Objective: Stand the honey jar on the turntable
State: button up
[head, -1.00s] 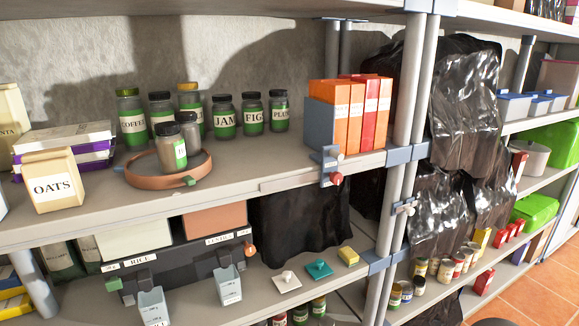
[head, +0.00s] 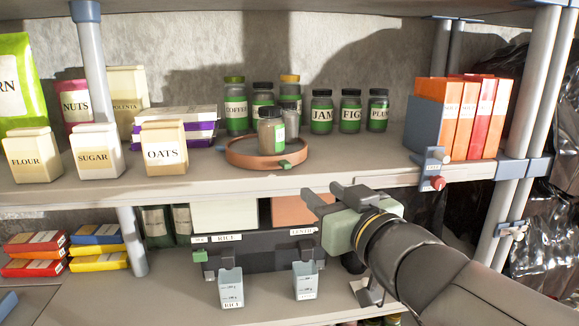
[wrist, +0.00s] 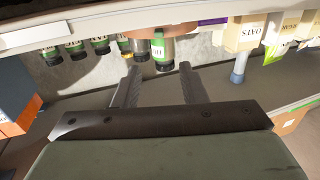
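The turntable (head: 240,157) is a round, low, orange-brown tray with a green tab, on the upper shelf. A dark-lidded glass jar (head: 271,133) with a green label stands at its front, and a second jar (head: 291,118) is partly hidden behind it. I cannot read a honey label on any jar, so I cannot tell which is the honey jar. My gripper (head: 328,198) is open and empty, in front of the shelf edge and below the turntable. In the wrist view, which is upside down, a green-labelled jar (wrist: 161,48) shows beyond and between the fingertips.
Behind the turntable stand a coffee jar (head: 236,108) and others; jam (head: 322,112), figs and plums jars are to the right. An oats box (head: 164,148) is to the left. Bare shelf lies between jars and front edge.

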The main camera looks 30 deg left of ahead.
aim_at(289, 165)
jog(key=p+x, duration=0.2)
jog(key=x, duration=1.2)
jog(key=shift+w+a+p, duration=0.1)
jog(key=shift+a+p, duration=0.15)
jog(key=shift+p, duration=0.05)
grip_shut()
